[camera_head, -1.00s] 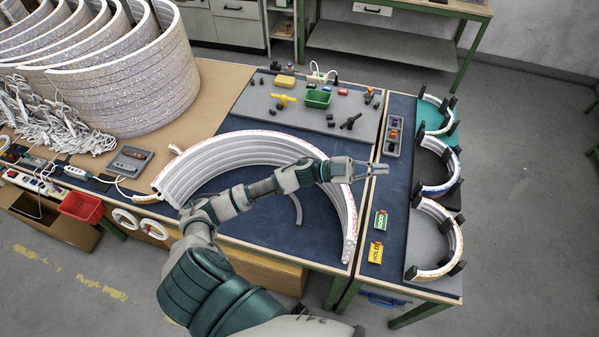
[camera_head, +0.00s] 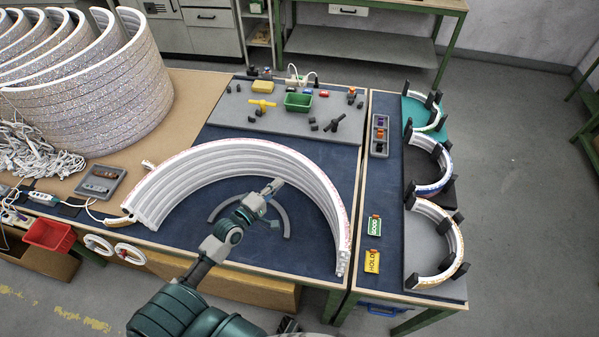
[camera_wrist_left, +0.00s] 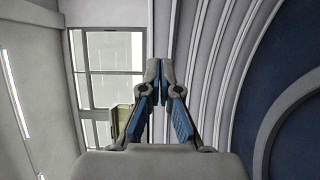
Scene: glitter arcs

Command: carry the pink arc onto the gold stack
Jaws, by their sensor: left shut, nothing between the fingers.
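A large nest of white arcs (camera_head: 190,168) stands on the blue mat (camera_head: 310,252), open toward me. Its outermost arc carries pinkish glitter along the rim and looks like the pink arc (camera_head: 335,205). My left gripper (camera_head: 277,183) is shut and empty, seen in front of the inner wall of the nest. In the left wrist view the fingertips (camera_wrist_left: 160,66) meet, with white arc walls (camera_wrist_left: 210,60) behind them. The gold stack (camera_head: 455,240) is a white arc with a gold-coloured side, held by black posts at the front right. My right gripper is not in view.
A thin grey arc (camera_head: 285,218) lies on the mat, partly behind my left gripper. Two more arc holders, purple-blue (camera_head: 440,170) and teal (camera_head: 430,115), stand behind the gold one. GOOD (camera_head: 374,226) and HOLD (camera_head: 372,261) cards lie between. Tall arc stacks (camera_head: 90,85) stand at left.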

